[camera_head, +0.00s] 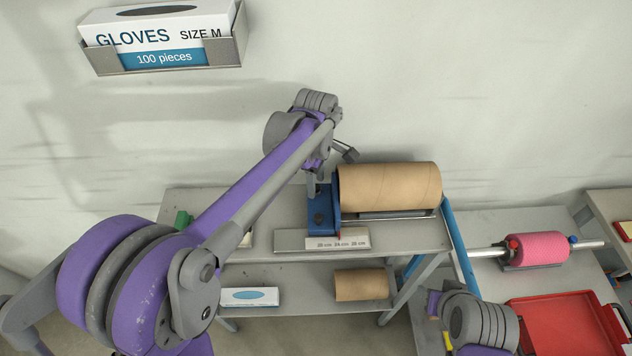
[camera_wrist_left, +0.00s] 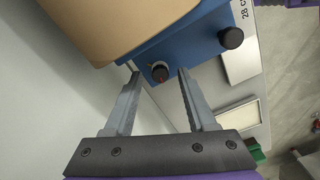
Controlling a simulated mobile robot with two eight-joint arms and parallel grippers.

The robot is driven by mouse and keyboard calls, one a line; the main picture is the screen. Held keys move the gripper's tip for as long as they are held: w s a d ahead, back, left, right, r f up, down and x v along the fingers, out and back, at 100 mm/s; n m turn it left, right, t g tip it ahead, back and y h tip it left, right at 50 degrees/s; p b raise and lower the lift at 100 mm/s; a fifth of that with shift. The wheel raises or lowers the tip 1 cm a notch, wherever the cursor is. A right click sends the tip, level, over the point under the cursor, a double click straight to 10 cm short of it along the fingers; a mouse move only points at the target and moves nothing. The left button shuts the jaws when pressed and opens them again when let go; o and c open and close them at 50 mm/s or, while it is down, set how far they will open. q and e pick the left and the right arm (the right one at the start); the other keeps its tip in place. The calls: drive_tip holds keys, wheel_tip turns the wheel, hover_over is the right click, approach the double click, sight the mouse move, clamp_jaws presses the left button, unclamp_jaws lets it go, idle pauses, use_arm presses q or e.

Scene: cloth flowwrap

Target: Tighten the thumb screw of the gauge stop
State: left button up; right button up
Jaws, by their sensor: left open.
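A blue block (camera_head: 322,212), which looks like the gauge stop, stands at the left end of a brown roll (camera_head: 390,187). A scale strip (camera_head: 340,243) with cm marks lies in front of it. I cannot tell for sure which is the thumb screw. My right gripper is out of view.
The roll sits on a grey bench (camera_head: 275,205); its lower shelf holds a box (camera_head: 249,296) and a smaller roll (camera_head: 361,284). A glove box (camera_head: 160,30) hangs on the wall. A pink roll (camera_head: 538,248) and red tray (camera_head: 565,325) are at right.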

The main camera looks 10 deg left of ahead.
use_arm(q)
drive_tip(key=shift+f, duration=0.35)
clamp_jaws()
